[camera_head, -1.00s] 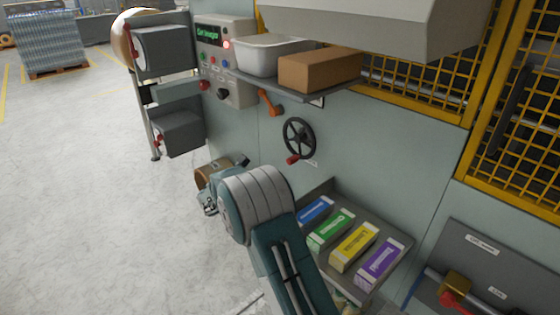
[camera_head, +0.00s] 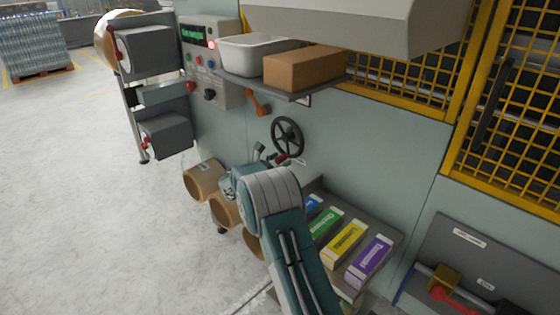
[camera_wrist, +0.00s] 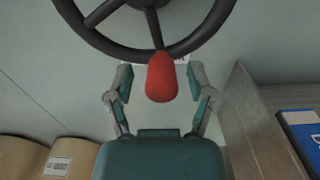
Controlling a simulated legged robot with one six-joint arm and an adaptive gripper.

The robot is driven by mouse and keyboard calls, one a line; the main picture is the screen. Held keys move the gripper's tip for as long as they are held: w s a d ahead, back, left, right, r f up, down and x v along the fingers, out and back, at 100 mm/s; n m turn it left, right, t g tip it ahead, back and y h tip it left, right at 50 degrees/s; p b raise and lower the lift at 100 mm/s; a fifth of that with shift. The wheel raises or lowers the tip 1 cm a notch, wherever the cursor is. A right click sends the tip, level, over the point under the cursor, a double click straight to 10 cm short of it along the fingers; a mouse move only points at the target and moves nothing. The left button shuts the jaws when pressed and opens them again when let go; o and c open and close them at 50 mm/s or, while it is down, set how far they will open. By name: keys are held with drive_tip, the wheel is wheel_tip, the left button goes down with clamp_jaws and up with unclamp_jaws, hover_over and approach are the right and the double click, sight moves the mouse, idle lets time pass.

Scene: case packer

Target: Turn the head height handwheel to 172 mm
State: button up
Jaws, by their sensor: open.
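The handwheel (camera_head: 288,138) is a black spoked wheel on the grey-green machine panel, with a red handle (camera_head: 282,159) at its lower rim. In the wrist view the rim of the wheel (camera_wrist: 128,50) fills the top, and the red handle (camera_wrist: 161,78) points toward the camera. My gripper (camera_wrist: 160,85) is open, with one finger on each side of the red handle. A gap shows between the handle and each finger. In the head view my gripper (camera_head: 270,153) is small and partly hidden by my arm. No height reading is legible.
A shelf above holds a white tub (camera_head: 258,54) and a brown box (camera_head: 304,68). An orange lever (camera_head: 257,102) is left of the wheel. Coloured cartons (camera_head: 344,243) lie in a rack at lower right. Cardboard rolls (camera_head: 203,180) stand at lower left.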

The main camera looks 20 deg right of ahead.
sight(299, 148)
clamp_jaws()
drive_tip(key=shift+s+d+r+n, duration=0.1)
drive_tip(key=shift+s+n, duration=0.1)
drive_tip(key=shift+n, duration=0.1)
idle(0.6)
drive_tip(key=n, duration=0.1)
drive_tip(key=s+n, duration=0.1)
drive_tip(key=n, duration=0.1)
drive_tip(key=shift+s+d+r, duration=0.3)
drive_tip(key=shift+r, duration=0.1)
drive_tip(key=n, duration=0.1)
drive_tip(key=s+r+n, duration=0.1)
drive_tip(key=n, duration=0.2)
drive_tip(key=shift+s+d+r, duration=0.2)
drive_tip(key=shift+s+d, duration=0.05)
drive_tip(key=r+n, duration=0.1)
drive_tip(key=s+n, duration=0.1)
drive_tip(key=n, duration=0.1)
drive_tip(key=shift+d+r, duration=0.15)
drive_tip(key=shift+r, duration=0.2)
drive_tip(key=shift+s+r+n, duration=0.1)
drive_tip(key=shift+r+n, duration=0.25)
drive_tip(key=shift+n, duration=0.45)
drive_tip(key=shift+r+n, duration=0.3)
drive_tip(key=shift+n, duration=0.5)
